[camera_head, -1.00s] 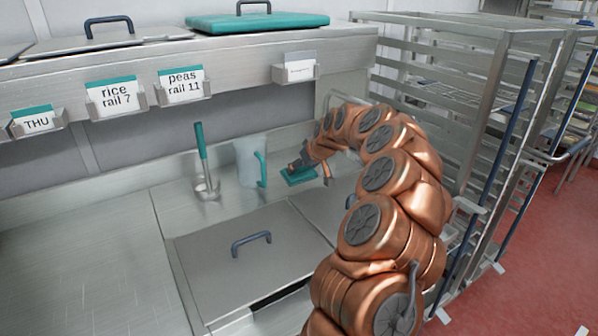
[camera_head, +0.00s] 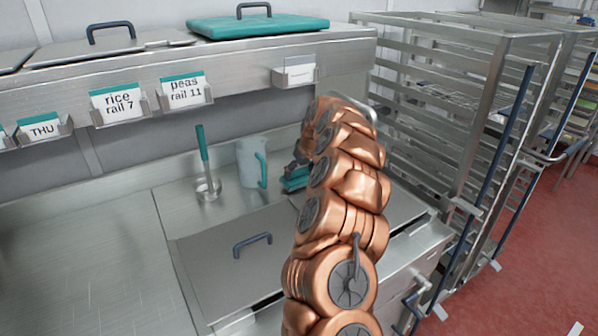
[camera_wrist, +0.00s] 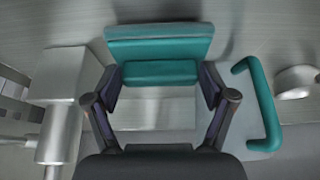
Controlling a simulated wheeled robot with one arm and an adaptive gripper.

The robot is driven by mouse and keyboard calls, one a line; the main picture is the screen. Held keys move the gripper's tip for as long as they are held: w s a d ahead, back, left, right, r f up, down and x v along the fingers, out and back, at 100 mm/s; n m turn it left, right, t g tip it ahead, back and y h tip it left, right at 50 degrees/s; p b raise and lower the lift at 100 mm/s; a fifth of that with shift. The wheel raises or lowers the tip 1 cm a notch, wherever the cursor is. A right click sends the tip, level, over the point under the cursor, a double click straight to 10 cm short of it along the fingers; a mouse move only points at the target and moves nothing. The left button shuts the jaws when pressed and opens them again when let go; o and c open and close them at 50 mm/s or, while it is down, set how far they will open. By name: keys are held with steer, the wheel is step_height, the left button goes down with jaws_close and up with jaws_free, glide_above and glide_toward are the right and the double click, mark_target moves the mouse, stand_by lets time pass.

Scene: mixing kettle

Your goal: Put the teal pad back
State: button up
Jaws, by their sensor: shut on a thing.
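The teal pad (camera_wrist: 160,72) is between the two fingers of my gripper (camera_wrist: 160,97) in the wrist view. It shows a wide upper slab and a narrower block below, with a finger at each end of the block. In the head view a small part of the pad (camera_head: 294,181) shows just right of the jug, above the steel counter. My arm hides the rest of it and most of my gripper. I cannot tell whether the pad touches the counter.
A clear jug (camera_head: 246,165) with a teal handle stands close left of the pad. A teal-handled ladle (camera_head: 203,160) stands further left. Lidded wells (camera_head: 230,255) lie in front. Above is a shelf with a teal lid (camera_head: 255,27) and label holders. A rack (camera_head: 450,110) stands right.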

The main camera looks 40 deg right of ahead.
steer(key=shift+w+r+g, duration=0.1)
steer(key=shift+w+g, duration=0.1)
steer(key=shift+g, duration=0.1)
steer(key=shift+f+p, duration=0.3)
steer(key=shift+f, duration=0.3)
steer(key=shift+f, duration=0.3)
steer(key=o, duration=1)
steer(key=shift+c, duration=0.2)
steer(key=shift+r+p, duration=0.25)
steer(key=shift+p, duration=0.1)
